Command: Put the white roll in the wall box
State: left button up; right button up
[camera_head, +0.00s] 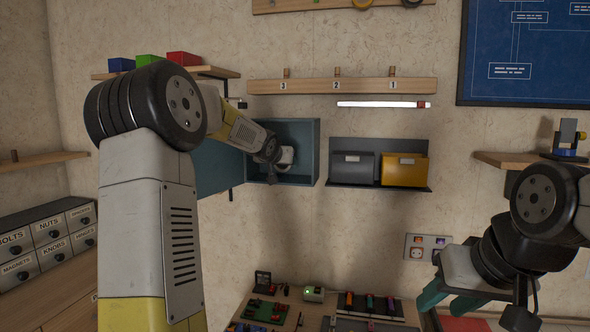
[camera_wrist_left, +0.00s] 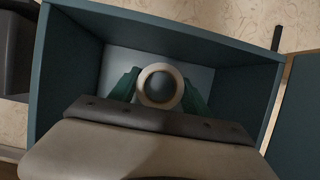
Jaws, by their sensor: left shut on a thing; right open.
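The white roll (camera_wrist_left: 144,88) shows in the left wrist view as a pale ring with its open end toward the camera. My left gripper (camera_wrist_left: 160,90) is shut on it, with a green finger on either side. The roll and fingers are inside the teal wall box (camera_wrist_left: 72,85), in front of its pale back. In the head view my left arm reaches into the open wall box (camera_head: 317,150); its wrist hides the fingers and most or all of the roll. My right gripper (camera_head: 443,301) is open and empty at the lower right.
The box's teal door (camera_head: 215,167) stands open on the left. A dark shelf with a grey bin (camera_head: 352,168) and a yellow bin (camera_head: 404,170) is right of the box. A peg rail (camera_head: 310,86) and a lit tube (camera_head: 380,104) are above. A cluttered workbench (camera_head: 235,322) lies below.

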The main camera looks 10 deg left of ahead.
pick_arm(q)
jog(key=shift+f, duration=0.85)
jog(key=shift+f, duration=0.1)
jog(key=o, duration=1.4)
jog(key=shift+c, duration=0.2)
